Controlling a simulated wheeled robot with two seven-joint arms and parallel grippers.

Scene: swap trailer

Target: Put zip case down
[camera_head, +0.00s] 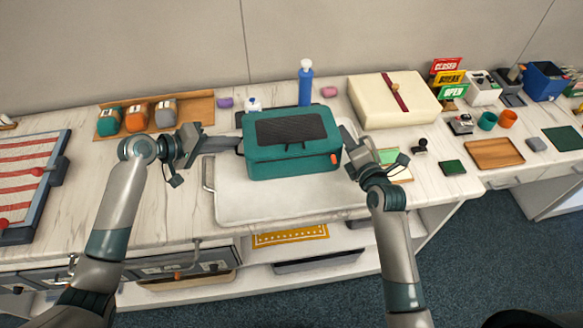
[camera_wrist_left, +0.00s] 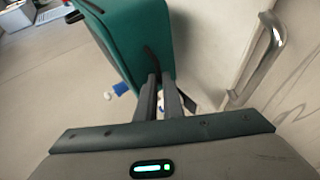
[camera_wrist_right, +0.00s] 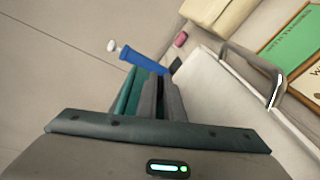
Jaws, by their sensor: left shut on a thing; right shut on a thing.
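The zip case (camera_head: 292,165) is a teal box with a dark panel on its lid, in the middle of the head view. It is level over the white tray (camera_head: 265,208); I cannot tell whether it touches the tray. My left gripper (camera_head: 236,145) is shut on its left end, by a dark side strap in the left wrist view (camera_wrist_left: 160,82). My right gripper (camera_head: 346,140) is shut on its right end. In the right wrist view, my fingers (camera_wrist_right: 162,85) hide most of the case (camera_wrist_right: 132,92).
A blue bottle (camera_head: 305,88) stands close behind the case. A cream box (camera_head: 392,101) is at the back right. A metal tray handle (camera_head: 209,178) rises near my left gripper. A green-topped card (camera_head: 393,157) lies by my right gripper.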

